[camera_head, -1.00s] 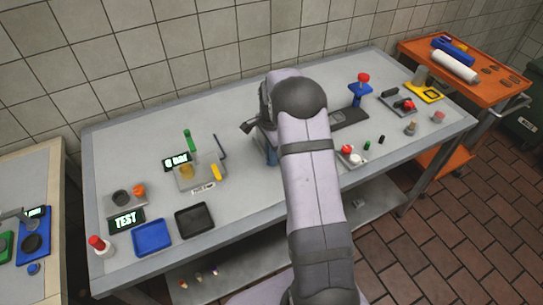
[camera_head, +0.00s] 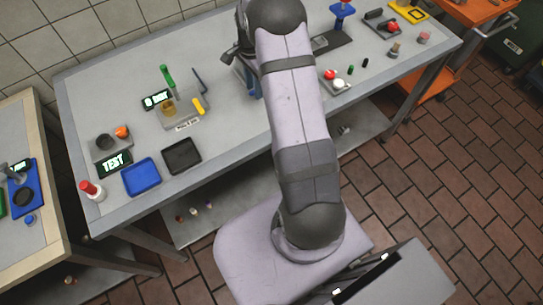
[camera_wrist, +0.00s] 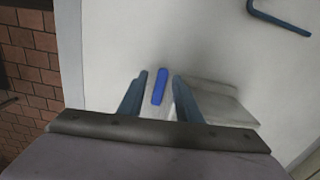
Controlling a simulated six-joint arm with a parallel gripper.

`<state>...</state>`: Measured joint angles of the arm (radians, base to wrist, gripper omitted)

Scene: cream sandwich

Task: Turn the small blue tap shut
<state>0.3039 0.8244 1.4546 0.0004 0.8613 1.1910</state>
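The small blue tap shows in the wrist view as a slim bright blue handle (camera_wrist: 160,86). It lies between the two blue-grey fingers of my gripper (camera_wrist: 160,76), with a narrow gap on each side. The gripper is open and I see no contact with the handle. A pale grey block (camera_wrist: 228,102) lies beside and partly behind the right finger; whether it belongs to the tap I cannot tell. In the head view my gripper (camera_head: 252,84) is over the table's middle, mostly hidden by my own arm, and I cannot make out the tap there.
A dark blue bent bar (camera_head: 199,80) stands left of my gripper; it shows top right in the wrist view (camera_wrist: 280,20). A station with a green-handled piece (camera_head: 167,76) is further left. Blue (camera_head: 141,187) and black (camera_head: 181,167) trays lie front left. A red-and-white item (camera_head: 337,84) lies right of my arm.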

